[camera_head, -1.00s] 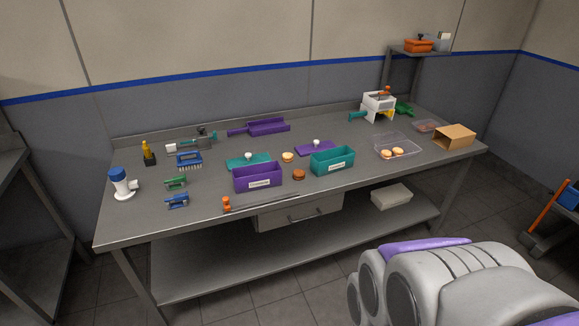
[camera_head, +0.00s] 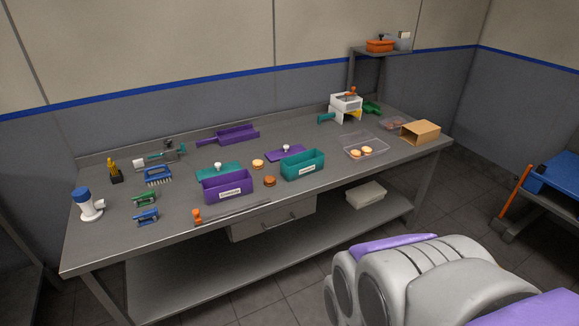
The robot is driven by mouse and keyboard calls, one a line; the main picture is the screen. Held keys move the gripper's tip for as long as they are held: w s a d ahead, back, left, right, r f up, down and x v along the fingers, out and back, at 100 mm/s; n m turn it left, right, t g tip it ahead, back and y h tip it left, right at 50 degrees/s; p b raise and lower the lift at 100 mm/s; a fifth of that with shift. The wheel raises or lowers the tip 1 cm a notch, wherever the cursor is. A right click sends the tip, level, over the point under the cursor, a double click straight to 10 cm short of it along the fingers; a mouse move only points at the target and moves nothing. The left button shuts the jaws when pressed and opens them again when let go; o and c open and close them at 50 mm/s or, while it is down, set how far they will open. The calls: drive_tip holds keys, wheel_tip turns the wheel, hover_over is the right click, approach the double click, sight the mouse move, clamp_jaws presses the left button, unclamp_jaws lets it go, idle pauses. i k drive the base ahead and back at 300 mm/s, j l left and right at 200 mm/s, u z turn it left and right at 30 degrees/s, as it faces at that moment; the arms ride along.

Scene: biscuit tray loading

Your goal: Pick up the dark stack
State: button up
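A small dark brown biscuit stack (camera_head: 269,181) sits on the grey table, between the purple bin (camera_head: 228,188) and the teal bin (camera_head: 302,166). A lighter biscuit stack (camera_head: 257,164) stands just behind it. Both bins carry white labels too small to read surely. My arm's grey and purple links fill the bottom right, well in front of the table. My gripper is not in view.
A clear tray (camera_head: 366,147) with pale biscuits and a cardboard box (camera_head: 427,132) are at the right. Teal (camera_head: 217,171) and purple (camera_head: 285,153) lids lie behind the bins. An orange-ended rod (camera_head: 232,212) lies along the front edge. A blue-topped cart (camera_head: 555,172) stands at right.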

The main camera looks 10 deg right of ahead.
sight(270, 180)
drive_tip(key=i+z, duration=0.1)
drive_tip(key=z, duration=0.3)
drive_tip(key=j+z, duration=0.2)
drive_tip(key=z, duration=0.2)
drive_tip(key=i+j+z, duration=0.15)
drive_tip(key=z, duration=0.25)
drive_tip(key=i+j+z, duration=0.15)
drive_tip(key=j, duration=0.3)
drive_tip(key=i+j+z, duration=0.15)
drive_tip(key=j, duration=0.3)
drive_tip(key=i+j+z, duration=0.1)
drive_tip(key=j, duration=0.4)
drive_tip(key=j+z, duration=0.15)
drive_tip(key=j, duration=0.35)
drive_tip(key=i, duration=0.05)
